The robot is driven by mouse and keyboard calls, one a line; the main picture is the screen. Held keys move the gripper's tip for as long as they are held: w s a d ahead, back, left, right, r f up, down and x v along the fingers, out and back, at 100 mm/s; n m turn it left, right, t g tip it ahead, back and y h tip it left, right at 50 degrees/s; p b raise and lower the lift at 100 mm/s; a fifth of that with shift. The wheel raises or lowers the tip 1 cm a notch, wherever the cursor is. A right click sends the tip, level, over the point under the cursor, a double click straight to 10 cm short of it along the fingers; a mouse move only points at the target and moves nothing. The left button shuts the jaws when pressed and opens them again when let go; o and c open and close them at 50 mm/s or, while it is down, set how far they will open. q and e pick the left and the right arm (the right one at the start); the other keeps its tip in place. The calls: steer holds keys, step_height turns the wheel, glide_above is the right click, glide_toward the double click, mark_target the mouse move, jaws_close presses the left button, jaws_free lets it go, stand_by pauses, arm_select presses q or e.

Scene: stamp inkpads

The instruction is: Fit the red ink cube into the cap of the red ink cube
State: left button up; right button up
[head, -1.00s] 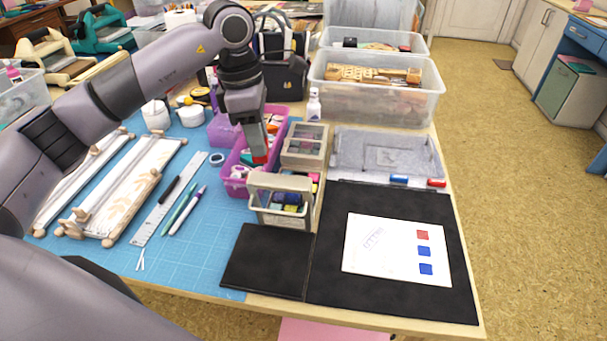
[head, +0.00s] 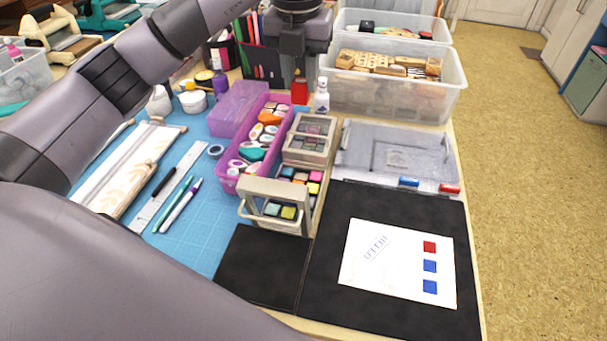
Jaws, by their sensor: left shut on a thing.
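My left gripper (head: 298,76) is shut on the red ink cube (head: 299,92), which hangs below the fingers beside a white bottle, past the far end of the pink-purple basket. A small red piece (head: 450,188), which looks like the cap of the red ink cube, lies at the front right edge of the grey clear-lidded tray. A similar blue piece (head: 408,182) lies to its left. The held cube is well apart from both, to their upper left. I cannot tell which way the red piece's opening faces. My right gripper is not in view.
The pink-purple basket (head: 228,184) holds several small ink pads. A beige stamp box (head: 272,190) stands to its right. The white bottle (head: 321,98) and a clear bin (head: 392,105) of wooden stamps stand behind. A black mat (head: 372,203) with a stamped paper (head: 385,275) lies in front.

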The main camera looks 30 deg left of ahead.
arm_select(q)
step_height(320, 180, down, 20)
steer(key=shift+f, duration=0.15)
steer(key=o, duration=0.9)
stand_by(0.4)
steer(key=r, duration=0.7)
steer(key=shift+s+r+b, duration=0.2)
steer(key=shift+s+b, duration=0.1)
steer(key=shift+s, duration=0.1)
